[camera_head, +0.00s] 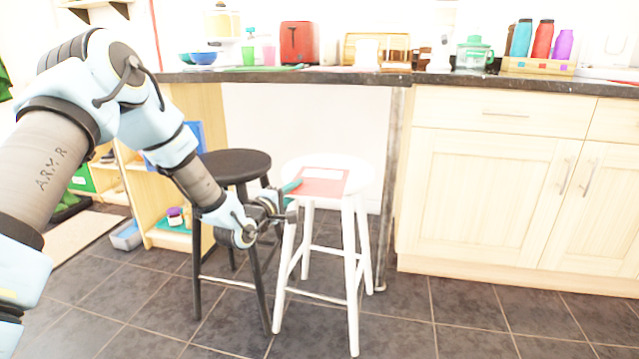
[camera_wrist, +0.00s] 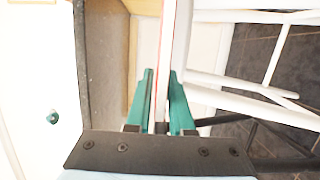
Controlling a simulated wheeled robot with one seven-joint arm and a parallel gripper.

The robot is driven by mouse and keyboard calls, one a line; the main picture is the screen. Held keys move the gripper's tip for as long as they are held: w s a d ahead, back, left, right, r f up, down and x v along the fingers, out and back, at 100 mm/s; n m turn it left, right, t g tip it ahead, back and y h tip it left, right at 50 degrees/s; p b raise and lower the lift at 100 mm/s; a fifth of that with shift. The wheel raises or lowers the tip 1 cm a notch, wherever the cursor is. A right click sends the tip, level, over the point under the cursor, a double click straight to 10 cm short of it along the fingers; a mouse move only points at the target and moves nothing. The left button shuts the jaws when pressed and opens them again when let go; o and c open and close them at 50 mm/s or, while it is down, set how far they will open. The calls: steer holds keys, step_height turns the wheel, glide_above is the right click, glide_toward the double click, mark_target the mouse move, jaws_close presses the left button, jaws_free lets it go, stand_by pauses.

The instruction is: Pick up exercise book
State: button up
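The exercise book (camera_head: 320,186), red with a white label, lies flat on the white stool's seat (camera_head: 359,177). Its left part reaches the seat's edge beside my gripper (camera_head: 292,193). In the wrist view the book shows edge-on as a thin red and white strip (camera_wrist: 162,45). My gripper (camera_wrist: 162,85) is open, with its two teal fingers apart on either side of that strip. A gap shows between the fingers and the strip. Whether a finger touches the book or the seat cannot be told.
A black stool (camera_head: 235,166) stands close to the left of the white one, by my forearm. A dark countertop (camera_head: 330,77) with kitchen items runs behind. Wooden cabinets (camera_head: 490,180) stand to the right. The tiled floor (camera_head: 450,320) in front is clear.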

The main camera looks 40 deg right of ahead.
jaws_close()
stand_by(0.4)
step_height(320, 180, up, 10)
steer(key=shift+p, duration=0.9)
